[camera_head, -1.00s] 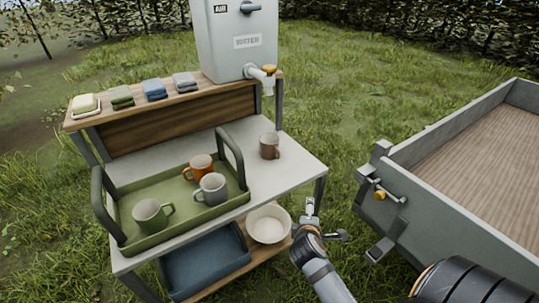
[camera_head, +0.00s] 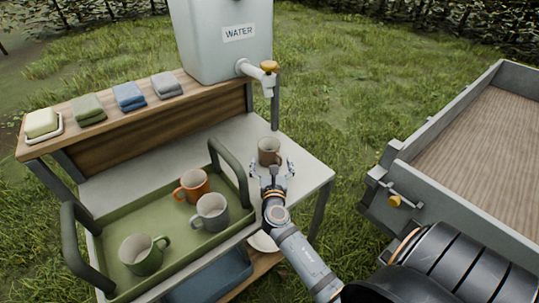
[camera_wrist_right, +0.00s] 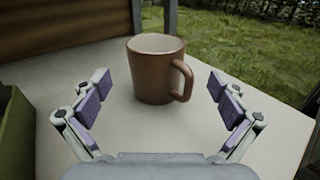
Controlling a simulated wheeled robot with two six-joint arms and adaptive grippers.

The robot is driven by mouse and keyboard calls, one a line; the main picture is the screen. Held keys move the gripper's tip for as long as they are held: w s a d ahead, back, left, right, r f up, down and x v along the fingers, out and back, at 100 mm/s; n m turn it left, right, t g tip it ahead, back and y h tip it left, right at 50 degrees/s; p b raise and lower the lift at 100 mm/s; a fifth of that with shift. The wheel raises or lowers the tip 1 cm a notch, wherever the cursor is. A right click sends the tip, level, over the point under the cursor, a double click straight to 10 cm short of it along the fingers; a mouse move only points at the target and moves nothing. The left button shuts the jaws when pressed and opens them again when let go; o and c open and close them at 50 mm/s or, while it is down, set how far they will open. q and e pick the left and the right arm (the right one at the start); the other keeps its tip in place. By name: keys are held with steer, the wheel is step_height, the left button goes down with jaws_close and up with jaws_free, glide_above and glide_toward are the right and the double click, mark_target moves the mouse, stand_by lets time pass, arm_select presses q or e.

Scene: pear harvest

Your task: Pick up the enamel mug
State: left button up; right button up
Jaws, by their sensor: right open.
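A brown mug (camera_head: 269,152) stands upright on the pale tabletop near its right end, under the tap. In the right wrist view the brown mug (camera_wrist_right: 155,72) is ahead, centred between the fingers, its handle on the right. My right gripper (camera_head: 271,170) is open and empty, just on the near side of this mug. The mug appears beyond the fingertips. A green mug (camera_head: 143,255), an orange mug (camera_head: 193,186) and a grey mug (camera_head: 211,211) stand in the green tray. I cannot tell which mug is enamel. My left gripper is out of view.
The green tray (camera_head: 98,243) with raised handles stands left of my right gripper. A water tank (camera_head: 222,50) with a tap (camera_head: 262,72) stands on the back shelf, beside folded cloths and soap. A wooden-floored trailer (camera_head: 470,130) is at right. A white bowl (camera_head: 262,242) is below.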

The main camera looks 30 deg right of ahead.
mark_target(269, 155)
steer(key=x, duration=0.4)
steer(key=shift+w+a+r, duration=0.15)
steer(key=shift+a, duration=0.15)
steer(key=shift+w+d, duration=0.2)
steer(key=shift+w, duration=0.1)
steer(key=shift+c, duration=1.6)
steer(key=c, duration=1.2)
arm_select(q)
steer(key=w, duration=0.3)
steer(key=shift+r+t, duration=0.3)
arm_select(e)
steer(key=shift+c, duration=0.2)
arm_select(q)
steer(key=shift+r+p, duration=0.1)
steer(key=shift+p, duration=0.2)
arm_select(e)
steer(key=shift+r, duration=0.1)
